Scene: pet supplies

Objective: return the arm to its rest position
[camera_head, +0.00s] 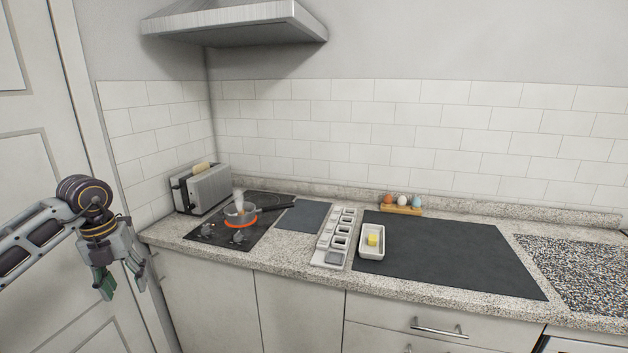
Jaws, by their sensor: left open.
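My left gripper (122,285) hangs at the left of the head view, in front of the white door and left of the counter's front corner. Its fingers point down and are spread open, with nothing between them. The gripper is apart from the counter and everything on it. My left arm (30,240) comes in from the left edge. My right gripper is not in view.
The granite counter (290,257) carries a toaster (202,188), a steaming pan (240,212) on a glowing hob, a grey holder (334,240), a white dish with a yellow block (372,240), and eggs on a wooden stand (401,207). The dark mat (450,260) is mostly clear.

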